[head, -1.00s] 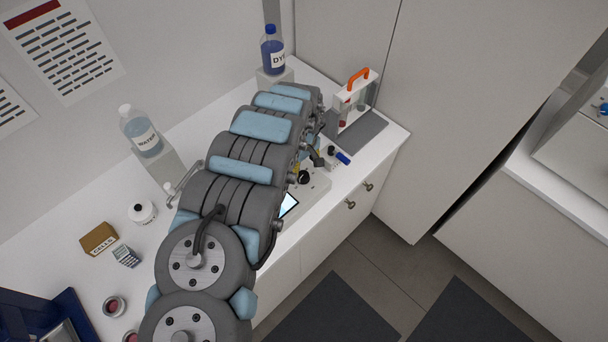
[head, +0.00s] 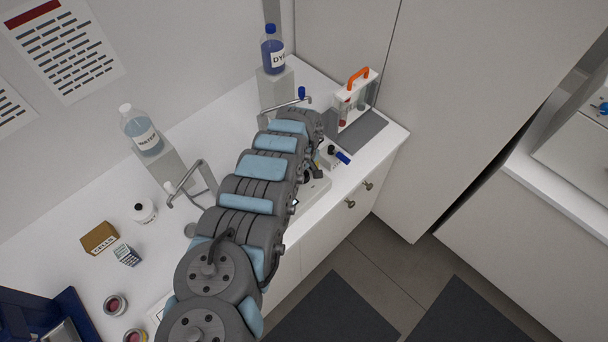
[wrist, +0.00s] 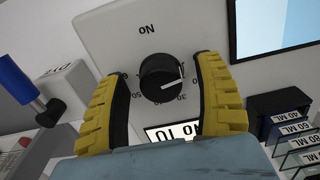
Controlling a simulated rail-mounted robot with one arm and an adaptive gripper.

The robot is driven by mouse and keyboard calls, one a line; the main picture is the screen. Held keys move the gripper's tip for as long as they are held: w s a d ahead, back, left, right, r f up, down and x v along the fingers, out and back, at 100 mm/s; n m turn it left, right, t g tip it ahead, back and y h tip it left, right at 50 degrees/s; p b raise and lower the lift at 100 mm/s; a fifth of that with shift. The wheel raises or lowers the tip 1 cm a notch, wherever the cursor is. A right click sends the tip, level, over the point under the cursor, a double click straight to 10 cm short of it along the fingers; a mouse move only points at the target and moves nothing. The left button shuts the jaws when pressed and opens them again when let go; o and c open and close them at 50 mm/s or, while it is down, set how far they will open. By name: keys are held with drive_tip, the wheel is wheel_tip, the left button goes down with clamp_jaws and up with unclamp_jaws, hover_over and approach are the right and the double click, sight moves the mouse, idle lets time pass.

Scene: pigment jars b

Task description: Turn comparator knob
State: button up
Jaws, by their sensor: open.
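The comparator knob (wrist: 162,78) is a round black dial with a white pointer line, set in a pale panel (wrist: 120,32) with numbers around it and the word ON above. My gripper (wrist: 160,82) is open, with one yellow-and-black finger on each side of the knob. I cannot tell whether the fingers touch it. In the head view my arm covers most of the comparator, and the gripper is largely hidden.
A lit screen (wrist: 275,25) is at the upper right of the wrist view, with labelled ML blocks (wrist: 290,130) below it. A blue-handled item (wrist: 25,85) lies left. In the head view, a rack with an orange handle (head: 358,76) and a dye bottle (head: 272,50) stand beyond the arm.

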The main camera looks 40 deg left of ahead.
drive_tip(key=shift+f, duration=0.2)
drive_tip(key=c, duration=1.2)
